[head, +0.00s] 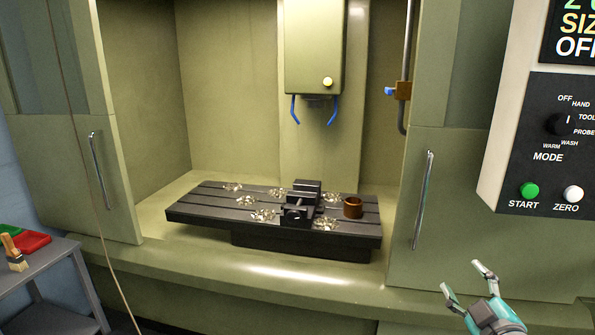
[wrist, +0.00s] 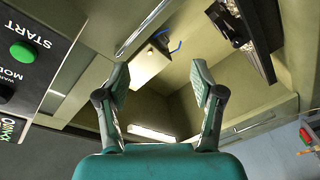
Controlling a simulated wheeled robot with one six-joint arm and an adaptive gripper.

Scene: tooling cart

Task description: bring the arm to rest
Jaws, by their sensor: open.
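My gripper (head: 466,283) is at the lower right of the head view, in front of the machine below the control panel. Its two fingers are spread apart with nothing between them. In the wrist view my gripper (wrist: 157,85) also shows open and empty, its fingers pointing toward the machine opening. It touches nothing that I can see.
The control panel (head: 545,160) hangs close above my gripper. The right door handle (head: 422,200) is to its upper left. Inside the machine, a table (head: 200,207) bears a vise (head: 299,205), a brown cup (head: 352,207) and several shavings piles. A cart (head: 50,258) stands far left.

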